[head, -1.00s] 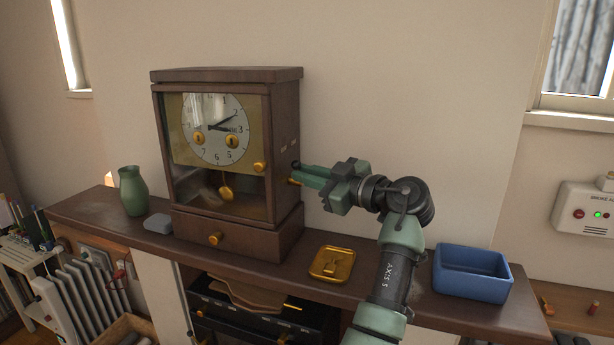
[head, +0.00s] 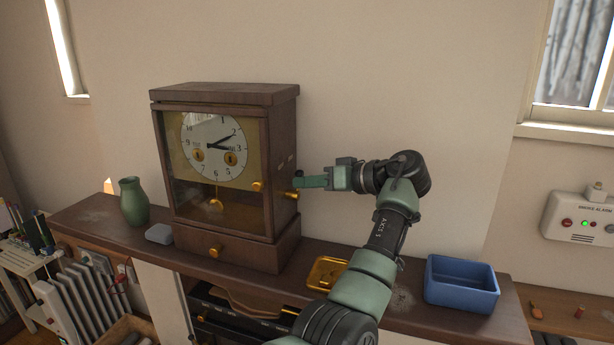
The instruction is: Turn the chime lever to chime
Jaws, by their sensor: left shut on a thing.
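The wooden clock (head: 283,150) stands upright on the shelf, with a glazed front door, a white dial and a brass pendulum. The brass chime lever (head: 291,195) sticks out of the clock's right side; only its end shows, just below my fingertips. My left gripper (head: 300,182) reaches in from the right at the clock's side, level, and is shut on the chime lever. The fingers hide part of the lever, and its marks (head: 285,162) on the side panel are too small to read. My right gripper is not in view.
A green vase (head: 133,203) and a grey object (head: 159,234) stand left of the clock. A brass tray (head: 325,273) lies partly behind my arm, and a blue bin (head: 461,287) stands at the right on the shelf (head: 90,217). The wall above is clear.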

